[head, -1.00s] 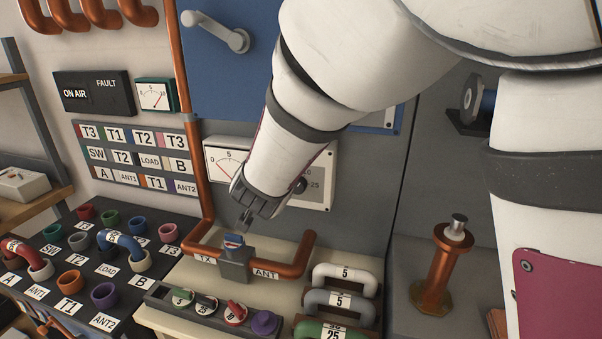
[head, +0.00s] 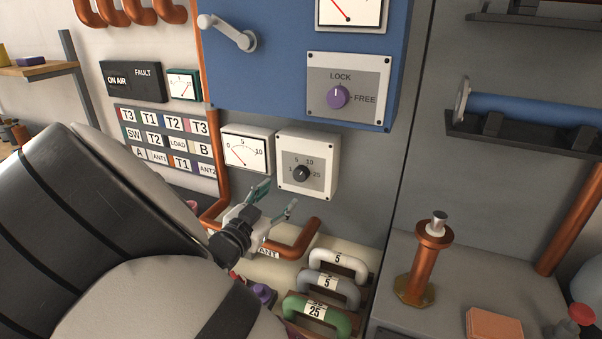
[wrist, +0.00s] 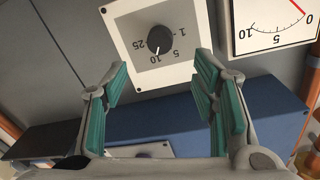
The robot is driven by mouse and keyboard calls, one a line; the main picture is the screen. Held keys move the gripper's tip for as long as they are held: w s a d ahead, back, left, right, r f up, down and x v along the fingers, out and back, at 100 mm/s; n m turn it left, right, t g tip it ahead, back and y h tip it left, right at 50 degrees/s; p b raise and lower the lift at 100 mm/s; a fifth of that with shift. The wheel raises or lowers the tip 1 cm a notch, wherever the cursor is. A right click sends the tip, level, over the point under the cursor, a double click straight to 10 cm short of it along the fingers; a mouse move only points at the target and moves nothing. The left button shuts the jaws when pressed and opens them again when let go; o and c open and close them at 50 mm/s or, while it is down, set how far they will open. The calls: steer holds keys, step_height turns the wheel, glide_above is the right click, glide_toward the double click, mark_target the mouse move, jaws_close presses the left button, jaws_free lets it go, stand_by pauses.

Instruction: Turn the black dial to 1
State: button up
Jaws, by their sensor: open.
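The black dial (head: 301,173) is on a pale square panel (head: 322,150) on the grey wall, with marks 1, 5, 10 and 25 around it. In the wrist view the dial (wrist: 160,39) shows near the top, upside down, and its white pointer line appears to point toward 10. My gripper (head: 277,197) is below and left of the dial in the head view, apart from it. In the wrist view my gripper (wrist: 160,75) has its teal-padded fingers spread wide with nothing between them.
A white meter (head: 246,151) sits just left of the dial panel. A purple LOCK/FREE knob (head: 338,97) is above on the blue panel. Copper pipe (head: 302,240) and several handled links, one green (head: 316,315), are below. A copper post (head: 430,262) stands at right.

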mark_target(299, 176)
steer(key=x, duration=1)
steer(key=c, duration=1.2)
steer(key=shift+o, duration=0.2)
